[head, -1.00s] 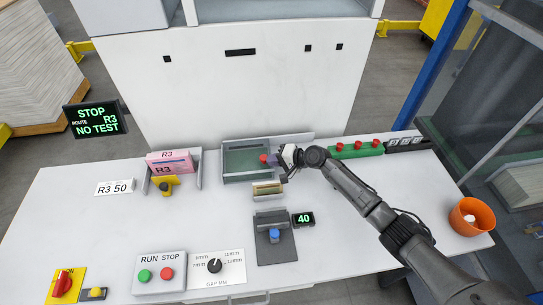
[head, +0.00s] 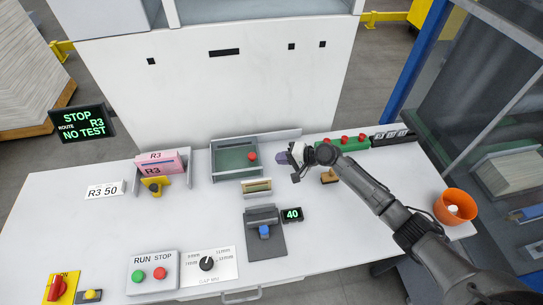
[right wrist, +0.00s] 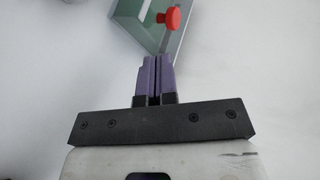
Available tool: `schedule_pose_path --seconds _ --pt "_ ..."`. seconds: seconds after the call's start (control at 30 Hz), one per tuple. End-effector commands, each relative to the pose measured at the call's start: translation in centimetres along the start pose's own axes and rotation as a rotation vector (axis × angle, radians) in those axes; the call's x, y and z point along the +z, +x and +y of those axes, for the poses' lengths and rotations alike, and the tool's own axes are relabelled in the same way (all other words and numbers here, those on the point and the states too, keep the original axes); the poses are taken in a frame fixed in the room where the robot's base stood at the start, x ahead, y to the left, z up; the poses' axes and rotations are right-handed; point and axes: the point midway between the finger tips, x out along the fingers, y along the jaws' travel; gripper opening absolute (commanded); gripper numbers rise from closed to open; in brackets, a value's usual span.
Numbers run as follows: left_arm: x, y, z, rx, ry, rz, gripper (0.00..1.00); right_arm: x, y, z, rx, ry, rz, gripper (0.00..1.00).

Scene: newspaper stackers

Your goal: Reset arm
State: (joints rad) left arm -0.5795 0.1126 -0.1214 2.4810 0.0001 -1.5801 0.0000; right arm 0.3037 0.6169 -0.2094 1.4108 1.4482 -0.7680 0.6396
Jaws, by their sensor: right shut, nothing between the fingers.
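My right gripper (head: 284,158) is over the white table, just right of the green tray device (head: 234,157) with the red knob (head: 252,156). In the right wrist view its purple fingers (right wrist: 153,72) are together with nothing between them. The red knob (right wrist: 173,18) and part of the green tray (right wrist: 135,14) show ahead of the fingertips, apart from them. My left gripper is in neither view.
A small beige block (head: 257,187) and a dark device with a blue knob (head: 264,232) stand nearby. A brown-handled stamp (head: 329,176) stands beneath my right arm. An orange bowl (head: 455,207) is at the right. The table's left middle is mostly clear.

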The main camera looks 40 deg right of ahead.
Motion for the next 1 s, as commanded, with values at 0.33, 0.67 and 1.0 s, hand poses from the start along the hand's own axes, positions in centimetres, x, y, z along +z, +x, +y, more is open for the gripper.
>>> schedule_pose_path --seconds 0.33,0.67,1.0 --pt "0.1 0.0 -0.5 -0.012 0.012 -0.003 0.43 0.0 -5.3 0.1 0.0 0.0 -0.001 0.0" --pt "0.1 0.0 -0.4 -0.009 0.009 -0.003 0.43 0.0 -6.6 0.0 -0.001 0.001 -0.001 0.0" --pt "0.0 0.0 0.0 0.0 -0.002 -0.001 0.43 1.0 -6.8 2.1 0.122 -0.271 -0.079 0.0"
